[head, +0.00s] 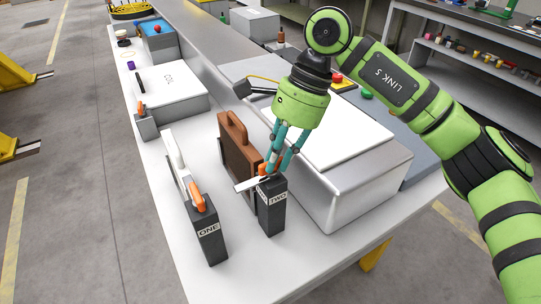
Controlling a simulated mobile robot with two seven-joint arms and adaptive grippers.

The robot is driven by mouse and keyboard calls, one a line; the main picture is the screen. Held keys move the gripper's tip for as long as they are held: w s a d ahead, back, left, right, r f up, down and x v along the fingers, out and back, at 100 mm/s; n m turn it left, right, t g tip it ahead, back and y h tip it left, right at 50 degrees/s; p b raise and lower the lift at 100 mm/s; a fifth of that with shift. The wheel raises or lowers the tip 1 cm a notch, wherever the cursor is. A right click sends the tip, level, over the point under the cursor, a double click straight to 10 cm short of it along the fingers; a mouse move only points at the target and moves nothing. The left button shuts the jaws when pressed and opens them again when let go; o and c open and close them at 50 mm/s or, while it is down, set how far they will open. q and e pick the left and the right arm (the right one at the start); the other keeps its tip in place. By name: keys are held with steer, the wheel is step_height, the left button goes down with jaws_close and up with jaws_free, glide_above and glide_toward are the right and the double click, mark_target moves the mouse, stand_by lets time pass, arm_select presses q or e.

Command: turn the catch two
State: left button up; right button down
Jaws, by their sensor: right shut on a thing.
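The catch two is a dark grey block labelled TWO (271,219) on the white bench, with an orange lever (262,169) at its top. My right gripper (268,172) comes down from above and is shut on that lever; its fingers hide part of it. A brown panel with a handle (235,146) stands upright just behind the block. To the left, the block labelled ONE (210,245) has its own orange lever (196,196) and a white handled panel (174,155) behind it. My left gripper does not show.
A large white-topped box (345,185) stands close to the right of catch two. A smaller box (172,90) and a block with an orange lever (145,124) stand farther back on the left. The bench front (235,285) is bare.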

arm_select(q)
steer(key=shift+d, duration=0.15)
arm_select(e)
steer(key=shift+r, duration=0.1)
steer(key=c, duration=1.1)
jaws_free()
steer(key=shift+c, duration=0.2)
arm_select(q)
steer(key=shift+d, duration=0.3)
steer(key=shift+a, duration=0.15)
arm_select(e)
steer(key=shift+w+d+r, duration=0.15)
steer(key=shift+r, duration=0.2)
steer(key=v, duration=1.1)
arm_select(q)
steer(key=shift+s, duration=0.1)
